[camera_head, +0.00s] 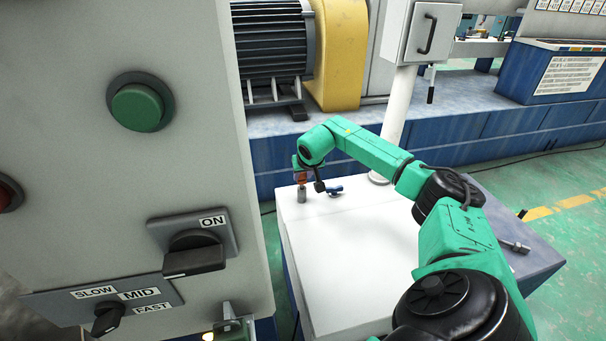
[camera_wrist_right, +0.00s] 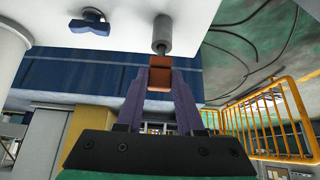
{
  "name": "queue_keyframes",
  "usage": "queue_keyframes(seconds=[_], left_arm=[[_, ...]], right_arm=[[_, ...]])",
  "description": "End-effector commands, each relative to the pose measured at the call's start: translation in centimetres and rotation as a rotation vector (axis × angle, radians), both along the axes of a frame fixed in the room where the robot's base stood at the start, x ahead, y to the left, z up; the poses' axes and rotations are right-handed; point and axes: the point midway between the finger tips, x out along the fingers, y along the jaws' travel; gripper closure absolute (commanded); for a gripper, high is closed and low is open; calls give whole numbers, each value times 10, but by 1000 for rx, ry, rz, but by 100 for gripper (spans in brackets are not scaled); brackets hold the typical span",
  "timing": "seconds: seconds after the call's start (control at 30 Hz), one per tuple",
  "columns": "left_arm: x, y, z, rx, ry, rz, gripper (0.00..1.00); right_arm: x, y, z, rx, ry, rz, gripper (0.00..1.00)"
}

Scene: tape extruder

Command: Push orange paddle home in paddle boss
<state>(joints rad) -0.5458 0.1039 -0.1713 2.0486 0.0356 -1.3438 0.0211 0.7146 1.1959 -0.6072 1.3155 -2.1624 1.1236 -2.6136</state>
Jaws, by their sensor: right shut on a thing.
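The orange paddle (camera_wrist_right: 160,73) is held between the two purple fingers of my right gripper (camera_wrist_right: 159,77), which are shut on it. The grey cylindrical paddle boss (camera_wrist_right: 162,36) is straight ahead of it in the wrist view. A short dark pin shows between paddle and boss; I cannot tell how far it is inside. In the head view the right gripper (camera_head: 303,175) is just above the boss (camera_head: 302,195), which stands near the left edge of the white table. The orange paddle is small and partly hidden there. My left gripper is not in view.
A grey control panel (camera_head: 90,210) with knobs and a green button fills the left. A metal bolt-like piece (camera_head: 514,247) lies at the table's right. The table's middle is clear.

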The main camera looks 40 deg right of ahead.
Motion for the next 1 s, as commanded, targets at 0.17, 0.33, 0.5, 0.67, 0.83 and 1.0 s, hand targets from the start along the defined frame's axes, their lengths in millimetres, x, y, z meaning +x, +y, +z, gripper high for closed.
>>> queue_keyframes(seconds=[0.17,0.33,0.5,0.67,0.83,1.0], left_arm=[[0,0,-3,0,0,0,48],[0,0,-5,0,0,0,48],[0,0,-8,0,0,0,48],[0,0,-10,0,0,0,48],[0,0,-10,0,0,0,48],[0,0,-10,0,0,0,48]], right_arm=[[0,0,-6,0,1,0,100],[0,0,-10,0,1,0,100],[0,0,-14,0,1,0,100],[0,0,-18,0,0,0,100],[0,0,-19,0,0,0,29],[0,0,-19,0,0,0,29]])
